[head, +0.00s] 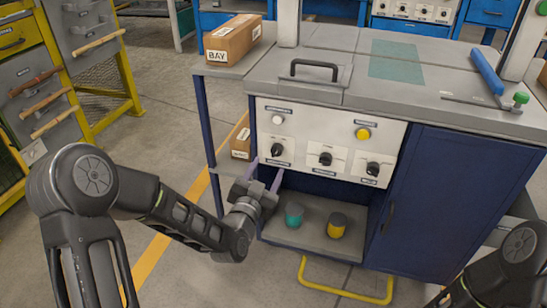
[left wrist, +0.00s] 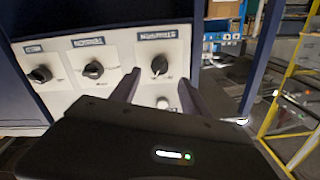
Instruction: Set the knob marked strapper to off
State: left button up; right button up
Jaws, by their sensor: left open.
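The white panel (head: 300,135) on the blue cabinet front carries three black rotary knobs in a row, each with a small label too small to read surely. The left knob (head: 277,149) sits below a white button (head: 278,119); the middle knob (head: 325,158) and right knob (head: 372,168) are to its right. My left gripper (head: 266,171) is open just below the left knob. In the left wrist view, which shows the panel upside down, this knob (left wrist: 160,66) lies just beyond the spread fingertips (left wrist: 158,82), apparently not gripped. My right gripper is out of view.
A yellow button (head: 363,133) is on the panel's upper right. A shelf below the panel holds a teal cylinder (head: 294,214) and a yellow cylinder (head: 337,225). A box marked BAY (head: 232,40) rests on the left side shelf. A yellow rail (head: 345,293) sticks out low in front.

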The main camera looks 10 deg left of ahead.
aim_at(275, 155)
pick_arm(q)
jog(key=w, duration=0.4)
jog(key=w+b, duration=0.1)
jog(key=w, duration=0.1)
jog(key=shift+w+d, duration=0.25)
jog(key=shift+w, duration=0.05)
grip_shut()
